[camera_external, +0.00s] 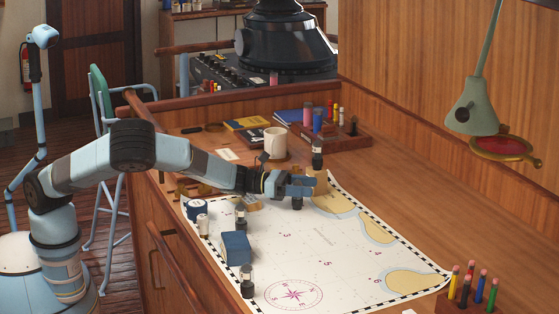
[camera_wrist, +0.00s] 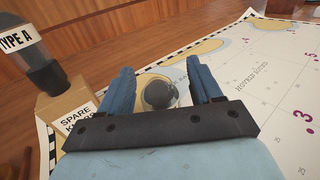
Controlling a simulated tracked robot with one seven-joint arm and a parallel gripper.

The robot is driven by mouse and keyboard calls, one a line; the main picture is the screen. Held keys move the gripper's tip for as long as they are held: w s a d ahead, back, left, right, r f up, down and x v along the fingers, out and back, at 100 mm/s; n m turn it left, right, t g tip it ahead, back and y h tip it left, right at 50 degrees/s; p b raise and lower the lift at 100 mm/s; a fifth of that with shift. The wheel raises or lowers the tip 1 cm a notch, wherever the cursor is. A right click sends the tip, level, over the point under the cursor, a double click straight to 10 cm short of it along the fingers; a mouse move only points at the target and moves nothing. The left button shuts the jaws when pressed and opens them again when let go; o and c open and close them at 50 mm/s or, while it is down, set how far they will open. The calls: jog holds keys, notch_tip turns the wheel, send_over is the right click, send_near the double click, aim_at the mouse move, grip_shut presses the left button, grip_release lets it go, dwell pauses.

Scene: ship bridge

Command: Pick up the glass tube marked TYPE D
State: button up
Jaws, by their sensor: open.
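My gripper (camera_external: 303,186) reaches over the chart, and its blue fingers are open in the wrist view (camera_wrist: 159,70). Between and beyond the fingers is a glass tube with a dark round end (camera_wrist: 157,94), seen from above. Its lower part shows below my gripper in the external view (camera_external: 297,203). No label on it is readable. A tube marked TYPE A (camera_wrist: 35,60) stands at the left of the wrist view; it appears to be the dark-ended tube (camera_external: 318,155) behind my gripper. Two similar tubes stand at the chart's left (camera_external: 241,217) and front (camera_external: 247,283), with unreadable labels.
A tan box marked SPARE (camera_wrist: 68,108) is close left of my fingers. A blue box (camera_external: 236,248) and small jars (camera_external: 203,226) stand on the chart (camera_external: 340,245). A mug (camera_external: 275,141) and pen racks (camera_external: 468,301) stand around it. The chart's right middle is clear.

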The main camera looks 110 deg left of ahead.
jog(key=c, duration=1)
jog(key=shift+r, duration=0.1)
jog(key=shift+c, duration=0.2)
